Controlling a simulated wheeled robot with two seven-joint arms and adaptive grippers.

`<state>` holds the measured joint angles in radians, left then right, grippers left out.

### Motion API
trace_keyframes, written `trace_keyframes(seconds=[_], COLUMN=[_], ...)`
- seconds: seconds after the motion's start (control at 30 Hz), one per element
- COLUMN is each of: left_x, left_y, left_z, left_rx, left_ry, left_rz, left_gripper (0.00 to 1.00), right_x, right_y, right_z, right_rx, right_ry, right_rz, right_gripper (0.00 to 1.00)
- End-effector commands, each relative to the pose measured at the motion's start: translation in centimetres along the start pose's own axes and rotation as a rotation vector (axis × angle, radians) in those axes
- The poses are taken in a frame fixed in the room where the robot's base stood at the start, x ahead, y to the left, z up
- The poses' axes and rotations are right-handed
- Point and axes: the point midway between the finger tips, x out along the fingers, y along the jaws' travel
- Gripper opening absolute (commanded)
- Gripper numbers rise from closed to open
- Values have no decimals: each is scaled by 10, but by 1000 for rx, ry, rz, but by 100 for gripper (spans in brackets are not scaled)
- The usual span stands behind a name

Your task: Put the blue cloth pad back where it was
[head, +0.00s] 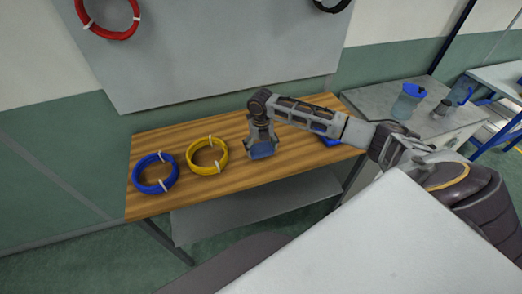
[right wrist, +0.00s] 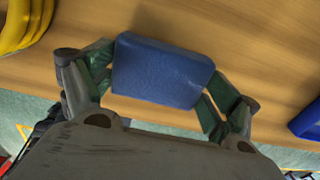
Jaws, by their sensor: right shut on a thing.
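The blue cloth pad (head: 262,151) is a small block-like pad over the wooden table (head: 232,181), right of the yellow coil. My right gripper (head: 261,143) points down and is shut on it. In the right wrist view the pad (right wrist: 161,71) sits between the two fingers of my right gripper (right wrist: 158,85), near the table's front edge. Whether the pad touches the wood or hangs just above it, I cannot tell. My left gripper is not in view.
A yellow coil (head: 192,168) and a blue coil (head: 140,186) lie on the table's left part. A blue object (head: 329,141) sits at the right, partly behind my arm. A grey side bench (head: 378,103) carries a blue-topped container (head: 406,101).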

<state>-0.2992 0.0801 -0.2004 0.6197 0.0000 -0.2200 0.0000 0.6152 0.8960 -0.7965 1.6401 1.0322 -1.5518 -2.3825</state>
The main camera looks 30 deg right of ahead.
Motion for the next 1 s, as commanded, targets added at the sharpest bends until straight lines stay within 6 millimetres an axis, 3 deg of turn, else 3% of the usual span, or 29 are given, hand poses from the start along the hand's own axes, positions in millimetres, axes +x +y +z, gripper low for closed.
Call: trace_keyframes(seconds=[0.2,0.67,0.7,0.73,0.77,1.0], left_x=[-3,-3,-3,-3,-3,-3], left_y=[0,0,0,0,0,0], left_z=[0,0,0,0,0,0], left_rx=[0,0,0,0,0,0], left_ry=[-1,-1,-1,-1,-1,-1], left_rz=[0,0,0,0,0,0], left_gripper=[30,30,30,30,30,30], right_x=[19,23,23,23,23,23], right_y=[0,0,0,0,0,0], right_z=[0,0,0,0,0,0], right_rx=[0,0,-1,-1,-1,0], right_ry=[1,0,0,0,0,0], right_rz=[-1,0,0,0,0,0], right_gripper=[63,63,92,96,100,100])
